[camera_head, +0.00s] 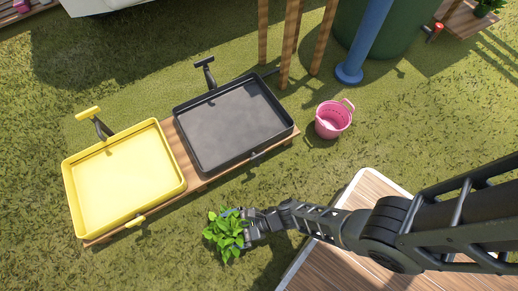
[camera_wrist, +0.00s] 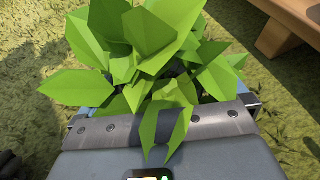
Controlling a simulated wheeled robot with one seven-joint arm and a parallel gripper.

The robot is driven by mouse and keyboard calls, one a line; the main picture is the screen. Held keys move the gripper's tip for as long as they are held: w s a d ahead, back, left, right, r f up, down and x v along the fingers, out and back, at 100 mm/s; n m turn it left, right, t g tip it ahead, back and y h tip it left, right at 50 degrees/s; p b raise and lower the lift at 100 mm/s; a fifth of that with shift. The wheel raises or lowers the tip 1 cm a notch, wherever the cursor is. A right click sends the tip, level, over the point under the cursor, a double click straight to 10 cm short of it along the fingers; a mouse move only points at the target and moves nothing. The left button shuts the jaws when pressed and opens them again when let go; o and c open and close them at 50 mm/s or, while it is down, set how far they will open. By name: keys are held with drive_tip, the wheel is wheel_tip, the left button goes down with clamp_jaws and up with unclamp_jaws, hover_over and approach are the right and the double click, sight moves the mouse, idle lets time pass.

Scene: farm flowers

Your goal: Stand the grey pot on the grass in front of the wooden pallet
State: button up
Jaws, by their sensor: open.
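A leafy green plant (camera_head: 224,236) is at the lower middle of the head view, just below the wooden board. My gripper (camera_head: 243,227) is right at it, partly covered by leaves. In the wrist view the same leaves (camera_wrist: 150,45) fill the middle, directly in front of my gripper, and some hang over its front edge. The jaws are open. The grey pot is hidden under the leaves in both views, so I cannot tell whether it touches the jaws or the grass. A slatted wooden platform (camera_head: 462,22), perhaps the pallet, shows at the top right.
A yellow tray (camera_head: 125,175) and a black tray (camera_head: 232,125) lie on the long wooden board (camera_head: 180,150). A pink bucket (camera_head: 333,120) stands on the grass. A wooden-topped surface (camera_head: 330,262) lies under my arm. Open grass (camera_head: 75,115) shows at the left.

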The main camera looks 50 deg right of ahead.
drive_tip(key=s+d+r+n+g+h+p, duration=0.2)
drive_tip(key=s+d+r+n+h+p, duration=0.25)
drive_tip(key=s+d, duration=0.75)
drive_tip(key=d+r+n+h, duration=0.2)
drive_tip(key=d+r+n, duration=0.2)
drive_tip(key=r+n, duration=0.35)
drive_tip(key=s+r+n+t+h, duration=0.2)
drive_tip(key=r+n+t, duration=0.2)
drive_tip(key=r, duration=1.5)
drive_tip(key=s+r+n+t+h, duration=0.2)
drive_tip(key=r+n, duration=0.7)
drive_tip(key=r, duration=1.1)
drive_tip(key=t, duration=0.2)
drive_tip(key=shift+s+n+t, duration=0.2)
drive_tip(key=shift+n+t, duration=0.1)
